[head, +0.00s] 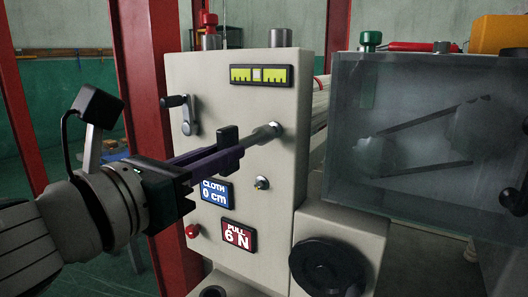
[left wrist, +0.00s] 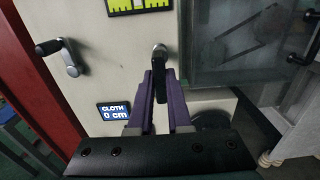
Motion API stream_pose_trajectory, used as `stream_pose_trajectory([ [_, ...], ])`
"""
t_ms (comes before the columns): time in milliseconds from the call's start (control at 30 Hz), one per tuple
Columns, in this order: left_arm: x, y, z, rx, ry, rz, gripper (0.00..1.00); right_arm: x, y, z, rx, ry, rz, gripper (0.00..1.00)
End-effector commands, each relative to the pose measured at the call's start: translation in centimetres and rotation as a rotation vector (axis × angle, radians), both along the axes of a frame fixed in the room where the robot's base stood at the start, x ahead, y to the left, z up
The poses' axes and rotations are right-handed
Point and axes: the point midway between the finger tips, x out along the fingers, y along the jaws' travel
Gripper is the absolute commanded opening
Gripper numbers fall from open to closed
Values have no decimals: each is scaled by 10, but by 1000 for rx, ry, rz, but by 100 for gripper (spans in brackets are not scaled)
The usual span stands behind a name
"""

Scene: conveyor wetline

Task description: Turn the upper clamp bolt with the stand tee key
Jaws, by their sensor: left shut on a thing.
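My left gripper (head: 236,152) is shut on the black crossbar of the tee key (head: 228,137), its purple fingers either side of the bar. The key's metal shaft points at the upper part of the cream machine face (head: 185,80) and its far end meets the face there. The upper clamp bolt is hidden behind that end, so I cannot tell how the two sit together. In the left wrist view the key (left wrist: 160,88) stands between the fingers (left wrist: 160,90). A lower bolt (head: 262,183) shows below the shaft. My right gripper is out of view.
A crank handle (head: 187,115) sticks out left of the key. A yellow gauge (head: 261,75) is above; displays read CLOTH 0 cm (head: 215,192) and PULL 6 N (head: 239,235). A clear guard box (head: 420,130) stands at right, a black handwheel (head: 327,268) below.

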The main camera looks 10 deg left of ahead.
Motion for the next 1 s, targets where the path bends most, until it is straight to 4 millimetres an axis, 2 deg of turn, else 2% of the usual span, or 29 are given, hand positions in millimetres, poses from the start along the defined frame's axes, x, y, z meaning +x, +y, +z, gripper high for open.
stream_pose_trajectory([
  [1000, 20, -8, 0, 0, -1, 0, 0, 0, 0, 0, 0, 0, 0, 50],
])
